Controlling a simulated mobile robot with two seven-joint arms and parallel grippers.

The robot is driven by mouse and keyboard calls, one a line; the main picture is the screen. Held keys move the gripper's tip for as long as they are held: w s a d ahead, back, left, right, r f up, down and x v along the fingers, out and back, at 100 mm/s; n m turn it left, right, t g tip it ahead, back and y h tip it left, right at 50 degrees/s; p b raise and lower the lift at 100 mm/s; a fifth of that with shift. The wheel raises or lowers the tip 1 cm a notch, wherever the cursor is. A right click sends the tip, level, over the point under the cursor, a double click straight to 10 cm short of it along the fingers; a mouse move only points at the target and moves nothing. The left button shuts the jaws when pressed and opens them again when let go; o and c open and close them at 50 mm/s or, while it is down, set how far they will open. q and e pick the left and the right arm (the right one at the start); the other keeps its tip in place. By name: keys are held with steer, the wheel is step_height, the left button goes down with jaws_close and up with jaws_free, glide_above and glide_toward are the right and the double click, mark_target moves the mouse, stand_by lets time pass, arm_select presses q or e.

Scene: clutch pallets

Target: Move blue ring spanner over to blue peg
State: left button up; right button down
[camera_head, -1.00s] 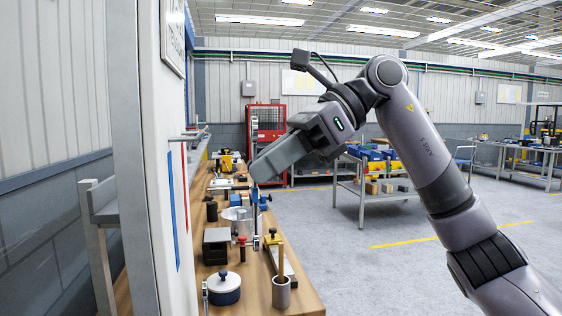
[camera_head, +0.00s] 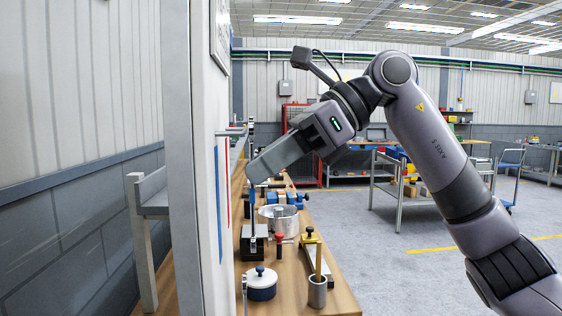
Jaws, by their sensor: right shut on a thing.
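My right gripper (camera_head: 252,178) is shut at the end of my right arm, above the wooden bench and close to the panel's edge. A thin dark upright thing (camera_head: 253,218), seemingly the blue ring spanner, hangs below its fingertips; its colour is hard to tell. A white panel (camera_head: 206,120) stands nearly edge-on at left, with a blue stripe (camera_head: 219,205) and a red stripe (camera_head: 228,185) on its face. A grey peg (camera_head: 232,132) sticks out to the right from it. I cannot tell which peg is blue. My left gripper is out of view.
A grey cart (camera_head: 400,192) stands farther back. The floor (camera_head: 400,275) to the right is open.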

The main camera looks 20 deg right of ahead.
steer(key=shift+r+x, duration=0.25)
steer(key=shift+x, duration=1.1)
steer(key=shift+a, duration=0.2)
steer(key=c, duration=1)
jaws_free()
steer(key=shift+d, duration=0.1)
